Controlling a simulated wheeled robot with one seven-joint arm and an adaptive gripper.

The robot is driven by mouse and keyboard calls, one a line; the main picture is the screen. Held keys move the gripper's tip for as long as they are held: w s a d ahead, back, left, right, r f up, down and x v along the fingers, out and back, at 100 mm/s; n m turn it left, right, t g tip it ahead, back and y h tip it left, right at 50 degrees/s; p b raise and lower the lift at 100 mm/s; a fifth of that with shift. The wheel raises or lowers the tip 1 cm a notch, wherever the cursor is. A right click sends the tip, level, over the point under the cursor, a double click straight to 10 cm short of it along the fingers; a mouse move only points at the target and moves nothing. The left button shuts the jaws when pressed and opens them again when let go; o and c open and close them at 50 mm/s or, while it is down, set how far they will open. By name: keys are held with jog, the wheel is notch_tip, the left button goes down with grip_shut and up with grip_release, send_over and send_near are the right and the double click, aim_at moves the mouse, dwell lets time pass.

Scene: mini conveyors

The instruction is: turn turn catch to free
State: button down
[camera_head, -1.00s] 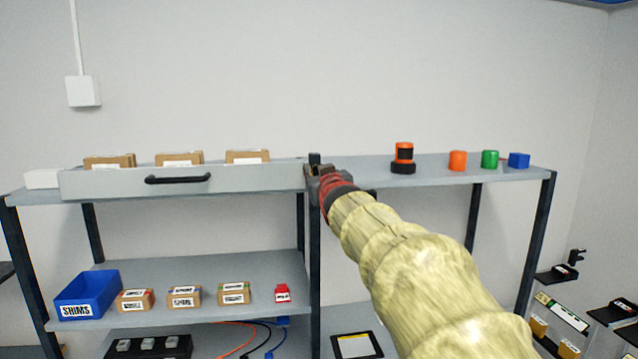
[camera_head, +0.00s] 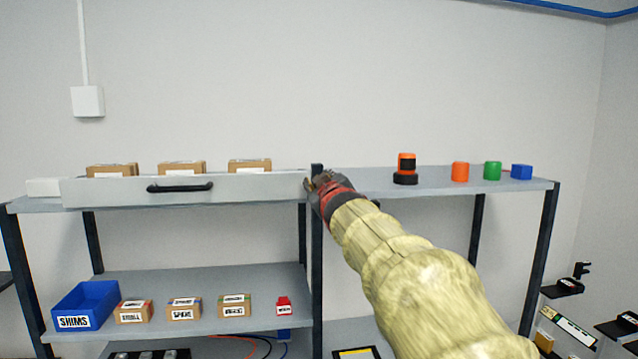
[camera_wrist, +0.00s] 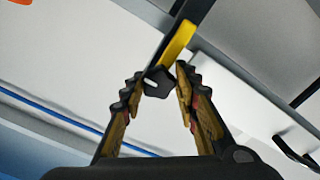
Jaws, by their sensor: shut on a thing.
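The turn catch (camera_wrist: 157,82) is a small dark knob with a white mark, seen between my fingertips in the wrist view. A yellow strip (camera_wrist: 179,40) lies just beyond it, beside a dark post. My gripper (camera_wrist: 158,85) is shut on the catch, with a finger on either side. In the head view my gripper (camera_head: 314,186) is at the right end of a grey drawer front (camera_head: 250,187), by the shelf's middle post. The catch is hidden there by my gripper, so its turn angle is clear only from the wrist.
The drawer front has a black handle (camera_head: 180,187), and cardboard boxes (camera_head: 182,168) show behind it. An orange-black beacon (camera_head: 405,169) and orange, green and blue pieces (camera_head: 492,171) stand on the right shelf top. A blue bin (camera_head: 86,304) and small boxes sit on the lower shelf.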

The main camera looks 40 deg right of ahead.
jog(key=shift+d+f, duration=0.2)
jog(key=shift+f, duration=0.35)
jog(key=c, duration=1.7)
grip_release()
jog(key=shift+c, duration=0.2)
jog(key=o, duration=0.3)
jog(key=shift+s+d+r, duration=0.1)
jog(key=shift+d+r, duration=0.05)
jog(key=shift+o, duration=0.2)
jog(key=shift+r, duration=0.15)
jog(key=v, duration=1.2)
